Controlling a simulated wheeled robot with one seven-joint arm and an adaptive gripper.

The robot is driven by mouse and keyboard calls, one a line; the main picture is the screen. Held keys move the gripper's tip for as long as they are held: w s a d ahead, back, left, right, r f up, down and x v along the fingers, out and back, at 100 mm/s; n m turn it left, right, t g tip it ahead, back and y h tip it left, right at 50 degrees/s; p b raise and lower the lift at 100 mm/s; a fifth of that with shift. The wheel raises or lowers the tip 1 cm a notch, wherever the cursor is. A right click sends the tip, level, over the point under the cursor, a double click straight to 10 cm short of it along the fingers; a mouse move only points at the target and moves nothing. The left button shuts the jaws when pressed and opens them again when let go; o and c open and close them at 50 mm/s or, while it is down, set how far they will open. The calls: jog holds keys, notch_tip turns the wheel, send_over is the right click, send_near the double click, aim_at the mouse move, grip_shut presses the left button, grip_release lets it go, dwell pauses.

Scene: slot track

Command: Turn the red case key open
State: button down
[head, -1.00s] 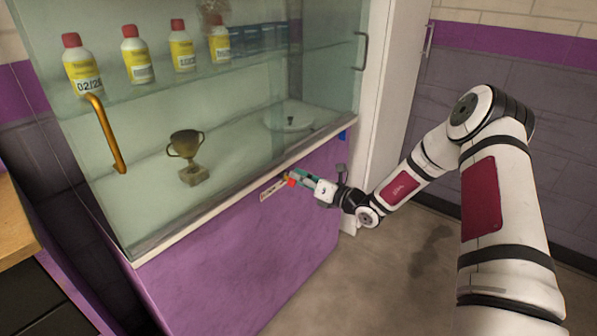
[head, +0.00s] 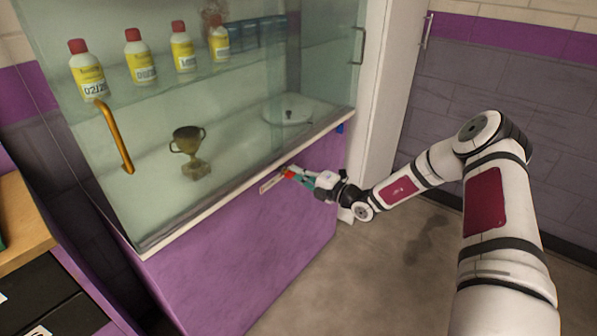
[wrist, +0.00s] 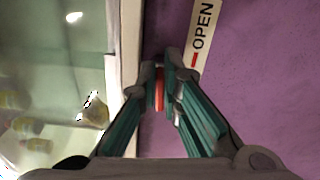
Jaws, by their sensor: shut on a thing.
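The red case key (wrist: 159,92) shows as a narrow red strip between the fingers in the wrist view. In the head view, the red key (head: 289,174) is a small red spot on the purple front, just below the glass case's ledge. My gripper (head: 297,175) reaches it from the right. In the wrist view, my gripper (wrist: 167,72) is shut on the key, its green-sided fingers covering much of it. A pale label (wrist: 203,28) reading OPEN, with a red mark, lies just right of the fingertips. The keyhole is hidden.
The glass case (head: 150,215) stands above the purple front, with a gold handle (head: 115,137) at left. Inside are a trophy (head: 190,150) and several yellow bottles (head: 140,62). A white cabinet (head: 385,110) stands at right. The floor in front is clear.

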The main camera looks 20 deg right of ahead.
jog(key=shift+d+f+m, duration=0.1)
jog(key=shift+f+m, duration=0.05)
jog(key=shift+m, duration=0.35)
jog(key=c, duration=1.8)
grip_release()
jog(key=shift+o, duration=0.2)
jog(key=shift+s, duration=0.1)
jog(key=v, duration=1.2)
